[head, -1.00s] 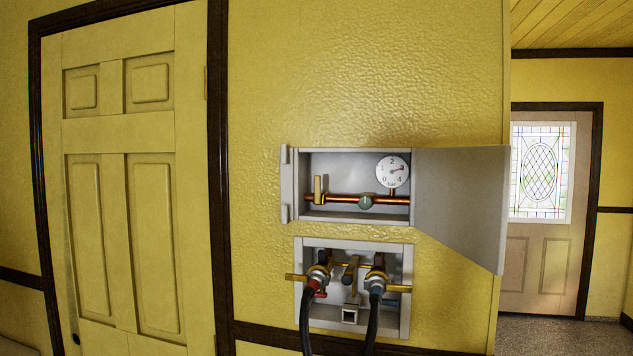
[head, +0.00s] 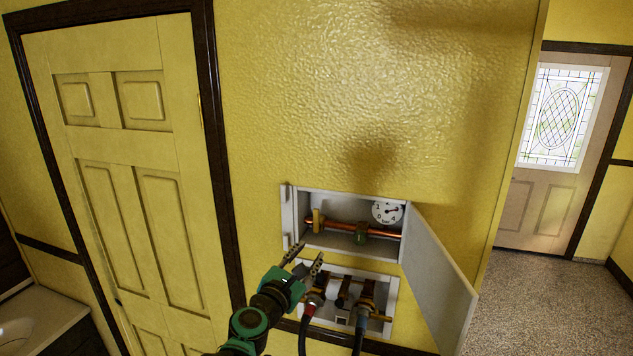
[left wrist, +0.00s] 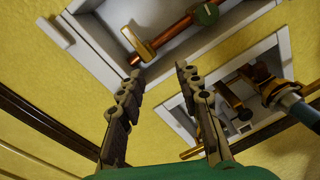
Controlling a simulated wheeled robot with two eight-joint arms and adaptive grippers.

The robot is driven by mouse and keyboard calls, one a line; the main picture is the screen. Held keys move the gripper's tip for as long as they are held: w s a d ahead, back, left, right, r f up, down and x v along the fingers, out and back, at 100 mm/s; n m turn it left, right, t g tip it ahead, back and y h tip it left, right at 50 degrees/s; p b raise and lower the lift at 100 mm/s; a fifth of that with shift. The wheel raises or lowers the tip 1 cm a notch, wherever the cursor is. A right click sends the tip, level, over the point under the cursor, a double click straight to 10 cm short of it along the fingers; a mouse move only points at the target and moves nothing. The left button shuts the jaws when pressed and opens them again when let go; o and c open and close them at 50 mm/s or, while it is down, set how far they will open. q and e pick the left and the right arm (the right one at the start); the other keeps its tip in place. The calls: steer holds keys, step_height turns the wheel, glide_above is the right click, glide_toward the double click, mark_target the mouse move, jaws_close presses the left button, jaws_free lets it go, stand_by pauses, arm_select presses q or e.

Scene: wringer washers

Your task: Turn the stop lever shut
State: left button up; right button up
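The brass stop lever (head: 318,222) sits near the left end of a copper pipe (head: 378,231) inside the upper wall box (head: 294,215). It stands upright, across the pipe. In the left wrist view the lever (left wrist: 138,44) shows beyond the fingertips, near the top. My left gripper (head: 306,257) is open and empty, below the lever and in front of the gap between the two boxes. In the left wrist view its two fingers (left wrist: 158,72) are spread apart, with nothing between them. It looks clear of the lever. My right gripper is not in view.
The upper box's door (head: 440,285) hangs open to the right. A pressure gauge (head: 387,212) and a round green fitting (head: 361,234) are inside. The lower box (head: 391,300) holds brass taps with a red-marked and a blue-marked hose (head: 359,340). A panelled door (head: 135,150) is at left.

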mark_target(316, 216)
arm_select(q)
steer(key=w+r+n+p, duration=0.1)
steer(key=w, duration=0.3)
steer(key=w+d+r+n+p, duration=0.1)
steer(key=w+r+n+p, duration=0.1)
steer(key=w, duration=0.1)
steer(key=w+d+r+n+t+y+p, duration=0.1)
steer(key=w+n+p, duration=0.1)
steer(key=w, duration=0.2)
steer(key=shift+w+d+r, duration=0.1)
steer(key=shift+w+r, duration=0.2)
steer(key=shift+w, duration=0.05)
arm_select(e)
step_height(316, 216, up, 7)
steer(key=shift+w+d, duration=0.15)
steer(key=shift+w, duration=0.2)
arm_select(q)
steer(key=shift+s, duration=0.1)
jaws_close()
